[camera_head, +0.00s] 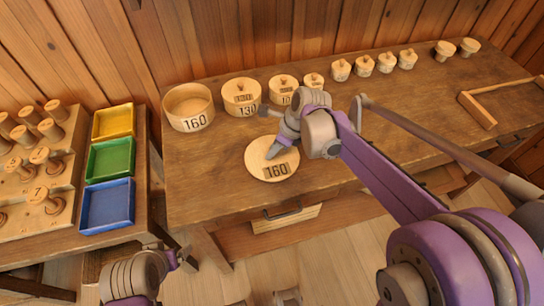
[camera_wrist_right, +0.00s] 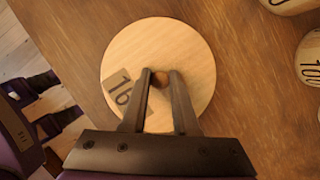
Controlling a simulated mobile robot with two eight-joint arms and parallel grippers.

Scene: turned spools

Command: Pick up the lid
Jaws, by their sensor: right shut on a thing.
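The lid (camera_head: 262,171) is a flat round wooden disc marked 160 near the front edge of the wooden table. It also shows in the right wrist view (camera_wrist_right: 195,50), with a small brown knob (camera_wrist_right: 160,79) at its middle. My right gripper (camera_head: 272,152) is shut on the lid's knob, with one finger on each side of it in the wrist view. I cannot tell whether the lid touches the table. An open round wooden box (camera_head: 190,122) marked 160 stands at the table's back left. My left gripper (camera_head: 182,258) is low at the front, apart from the lid; its opening is unclear.
Several lidded round boxes, including one marked 130 (camera_head: 241,110), line the table's back. A wooden frame (camera_head: 480,112) lies at the right. On the left are a peg board (camera_head: 68,185) and yellow, green and blue trays (camera_head: 107,205).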

